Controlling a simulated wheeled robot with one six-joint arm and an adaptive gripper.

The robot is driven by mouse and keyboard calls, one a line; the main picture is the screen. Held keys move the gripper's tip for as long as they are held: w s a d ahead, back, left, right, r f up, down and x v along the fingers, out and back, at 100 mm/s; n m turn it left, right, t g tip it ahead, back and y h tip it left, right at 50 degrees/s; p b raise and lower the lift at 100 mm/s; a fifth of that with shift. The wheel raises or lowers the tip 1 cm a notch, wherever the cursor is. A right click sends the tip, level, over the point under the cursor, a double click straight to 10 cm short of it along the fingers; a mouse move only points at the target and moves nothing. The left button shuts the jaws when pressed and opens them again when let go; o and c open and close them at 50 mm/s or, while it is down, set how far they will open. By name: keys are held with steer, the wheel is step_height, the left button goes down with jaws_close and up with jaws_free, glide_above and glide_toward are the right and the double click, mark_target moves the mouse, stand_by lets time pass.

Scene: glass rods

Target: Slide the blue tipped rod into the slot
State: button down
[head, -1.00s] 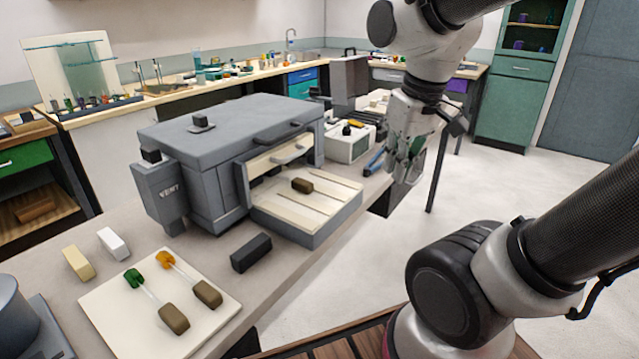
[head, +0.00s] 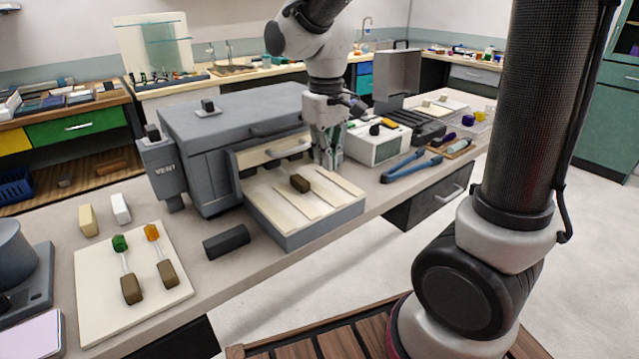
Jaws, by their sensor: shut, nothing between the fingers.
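My gripper (head: 329,163) points down at the right edge of the grey kiln-like box, by the back right corner of its pulled-out tray (head: 268,212). It is shut and empty. The tray has a pale bed with long narrow grooves, and a brown block (head: 300,183) sits on it. No blue tip shows on that block, and I cannot tell whether a rod is attached. Two rods lie on a cream board (head: 90,290) at front left: a green-tipped rod (head: 124,260) and an orange-tipped rod (head: 157,248), each with a brown end block.
The grey box (head: 225,120) stands behind the tray, with a VENT unit on its left. A dark block (head: 226,242) lies before the tray. A white device (head: 378,145) and blue tongs (head: 405,167) are right of my gripper.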

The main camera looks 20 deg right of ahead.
mark_target(310, 196)
step_height(310, 196, down, 9)
steer(key=shift+f, duration=0.15)
steer(key=w, duration=0.2)
steer(key=w+a, duration=0.1)
steer(key=shift+f, duration=0.3)
steer(key=shift+w+a, duration=0.15)
steer(key=shift+w, duration=0.35)
steer(key=shift+w+a, duration=0.3)
steer(key=shift+w, duration=0.55)
steer(key=shift+s, duration=0.15)
